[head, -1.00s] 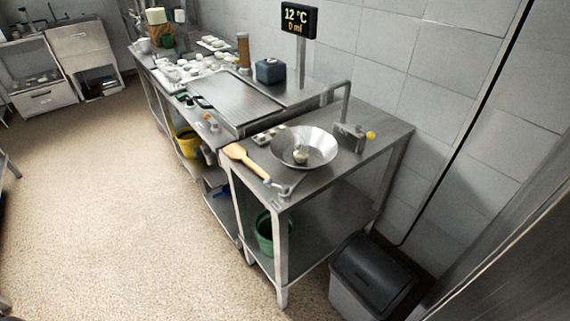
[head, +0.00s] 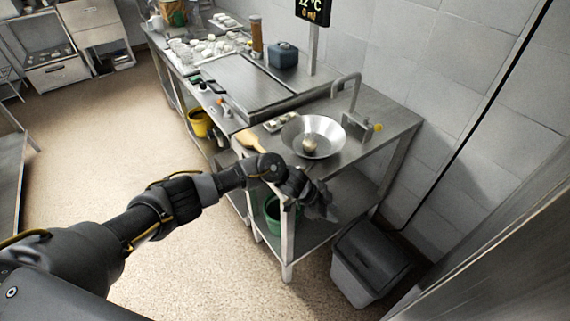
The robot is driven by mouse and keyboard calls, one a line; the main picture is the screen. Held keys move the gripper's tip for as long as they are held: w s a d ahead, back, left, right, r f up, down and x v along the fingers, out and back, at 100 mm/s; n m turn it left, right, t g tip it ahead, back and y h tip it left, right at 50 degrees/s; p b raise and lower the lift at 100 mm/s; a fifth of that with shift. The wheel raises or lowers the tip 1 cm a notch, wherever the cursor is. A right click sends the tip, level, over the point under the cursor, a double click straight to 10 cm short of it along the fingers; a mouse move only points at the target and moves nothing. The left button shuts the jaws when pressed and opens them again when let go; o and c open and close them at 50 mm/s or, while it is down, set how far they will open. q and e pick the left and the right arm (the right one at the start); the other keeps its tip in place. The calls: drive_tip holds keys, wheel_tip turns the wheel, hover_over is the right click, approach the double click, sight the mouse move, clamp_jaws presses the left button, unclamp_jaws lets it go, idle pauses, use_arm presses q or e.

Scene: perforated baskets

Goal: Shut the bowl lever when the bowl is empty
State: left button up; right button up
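A wide metal bowl (head: 328,133) sits on the near end of the steel counter, with a small pale round thing (head: 310,144) in it. My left arm reaches in from the left, and my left gripper (head: 318,208) is at the counter's front edge, in front of and below the bowl. Its fingers are dark and small, and I cannot tell whether they are open. The lever at the bowl's front is hidden behind my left wrist. My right gripper is out of view.
A wooden paddle (head: 250,140) lies left of the bowl. A green bucket (head: 272,210) stands on the shelf below. A dark-lidded bin (head: 372,255) stands on the floor at right. A display (head: 312,10) hangs above the counter and reads 0 ml.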

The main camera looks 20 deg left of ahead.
use_arm(q)
drive_tip(key=w+a+r+m+y+p, duration=0.3)
drive_tip(key=a+r+y, duration=0.5)
drive_tip(key=a+r, duration=0.95)
drive_tip(key=x, duration=0.3)
drive_tip(key=p+x, duration=0.1)
drive_tip(key=x, duration=0.1)
drive_tip(key=d+p+x, duration=0.1)
drive_tip(key=x, duration=0.2)
drive_tip(key=shift+w+d+f, duration=0.1)
drive_tip(key=shift+f, duration=0.2)
drive_tip(key=shift+w+f, duration=0.1)
drive_tip(key=shift+f, duration=0.4)
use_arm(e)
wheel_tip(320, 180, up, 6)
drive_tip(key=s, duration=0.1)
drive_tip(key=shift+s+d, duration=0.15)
use_arm(q)
clamp_jaws()
